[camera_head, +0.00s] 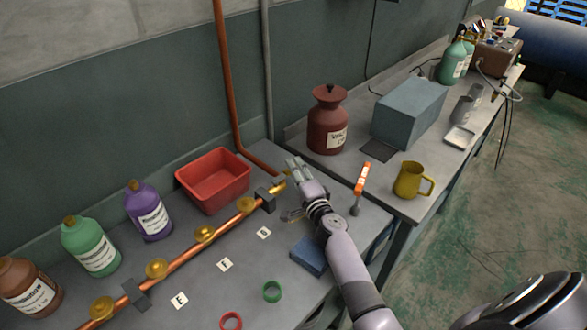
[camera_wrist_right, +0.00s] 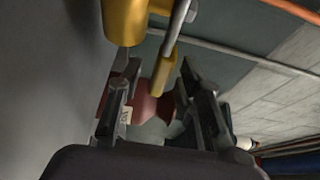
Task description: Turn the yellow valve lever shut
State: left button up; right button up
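The yellow valve lever (camera_wrist_right: 165,70) shows in the right wrist view, hanging below a grey stem beside a larger yellow valve body (camera_wrist_right: 124,20). My right gripper (camera_wrist_right: 162,88) is open, with one dark finger on each side of the lever's lower end. I see gaps between the lever and both fingers, but cannot judge the depth. In the head view my right gripper (camera_head: 293,164) is at the right end of the copper pipe (camera_head: 222,229), by the brass end fitting (camera_head: 278,187). The gripper hides much of the lever there. My left gripper is not in view.
A red bin (camera_head: 214,181) stands behind the pipe. A blue block (camera_head: 309,255) and an orange-handled tool (camera_head: 361,183) lie near my right arm. A dark red canister (camera_head: 328,122) stands behind the gripper, a yellow mug (camera_head: 411,180) to the right. Bottles line the left.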

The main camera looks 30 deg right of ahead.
jog(key=shift+w, duration=0.8)
grip_shut()
dwell(0.4)
